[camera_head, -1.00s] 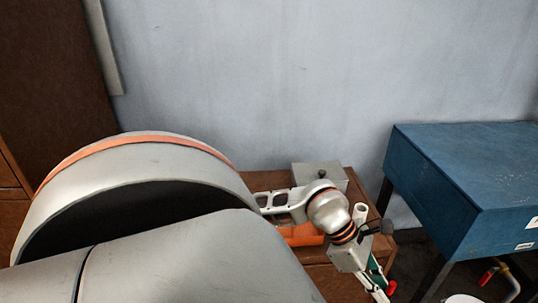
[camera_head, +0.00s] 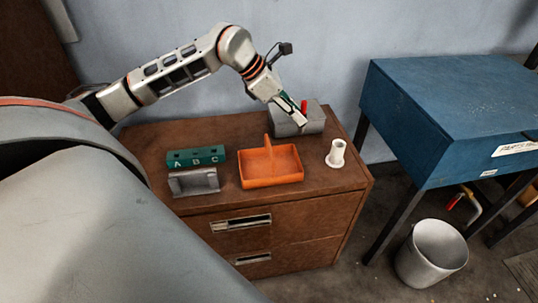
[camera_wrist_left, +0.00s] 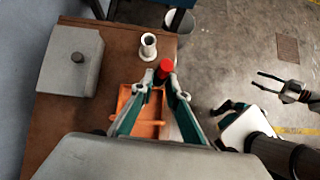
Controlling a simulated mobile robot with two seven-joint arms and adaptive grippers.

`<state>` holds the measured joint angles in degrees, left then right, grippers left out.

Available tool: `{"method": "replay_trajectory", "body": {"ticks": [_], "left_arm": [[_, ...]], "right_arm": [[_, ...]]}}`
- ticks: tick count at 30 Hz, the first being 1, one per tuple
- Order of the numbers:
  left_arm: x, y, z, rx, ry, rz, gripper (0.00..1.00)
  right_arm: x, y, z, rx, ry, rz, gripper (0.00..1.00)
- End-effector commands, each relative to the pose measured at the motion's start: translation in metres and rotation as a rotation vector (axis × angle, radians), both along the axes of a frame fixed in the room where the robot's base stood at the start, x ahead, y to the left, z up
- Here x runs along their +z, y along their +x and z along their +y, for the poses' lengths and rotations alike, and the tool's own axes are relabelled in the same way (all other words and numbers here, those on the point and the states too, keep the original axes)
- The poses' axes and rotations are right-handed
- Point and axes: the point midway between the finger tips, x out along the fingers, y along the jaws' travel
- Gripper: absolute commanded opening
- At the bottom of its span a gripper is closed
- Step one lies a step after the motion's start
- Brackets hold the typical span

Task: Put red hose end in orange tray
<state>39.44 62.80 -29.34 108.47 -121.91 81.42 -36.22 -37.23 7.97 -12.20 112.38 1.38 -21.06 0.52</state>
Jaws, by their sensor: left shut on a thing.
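My left gripper (camera_head: 303,121) is shut on the red hose end (camera_head: 304,106), holding it above the wooden cabinet top near the grey box. In the left wrist view, the red hose end (camera_wrist_left: 164,69) sits between the tips of my left gripper (camera_wrist_left: 161,82). The orange tray (camera_head: 272,182) has a central handle and stands on the cabinet top, looking empty. In the left wrist view, the orange tray (camera_wrist_left: 147,130) shows partly behind the fingers.
A white flanged tube (camera_head: 337,154) stands right of the tray. A green A-B-C block (camera_head: 195,156) and a grey holder (camera_head: 194,182) stand left of it. The grey box (camera_head: 312,116) is behind. A blue table (camera_head: 430,110) and a metal bin (camera_head: 432,254) stand right of the cabinet.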

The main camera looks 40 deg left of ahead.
Motion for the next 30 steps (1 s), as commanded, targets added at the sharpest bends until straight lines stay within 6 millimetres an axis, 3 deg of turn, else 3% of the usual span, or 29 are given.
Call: {"method": "replay_trajectory", "body": {"ticks": [4,8,24,30], "left_arm": [[0.024,0.013,0.02,0.043,-0.009,-0.008,0.0],[0.024,0.016,0.026,0.057,-0.014,-0.006,0.0],[-0.098,0.016,0.025,0.058,-0.017,-0.003,0.0],[-0.124,0.017,0.025,0.058,-0.014,-0.008,0.0]], "right_arm": [[0.002,0.001,0.0,0.0,0.0,-0.003,0.4],[0.001,0.001,0.0,0.0,0.0,-0.003,0.4],[-0.004,-0.001,0.0,0.0,-0.001,0.002,0.4],[-0.006,-0.001,0.0,-0.001,-0.002,0.005,0.4]]}}
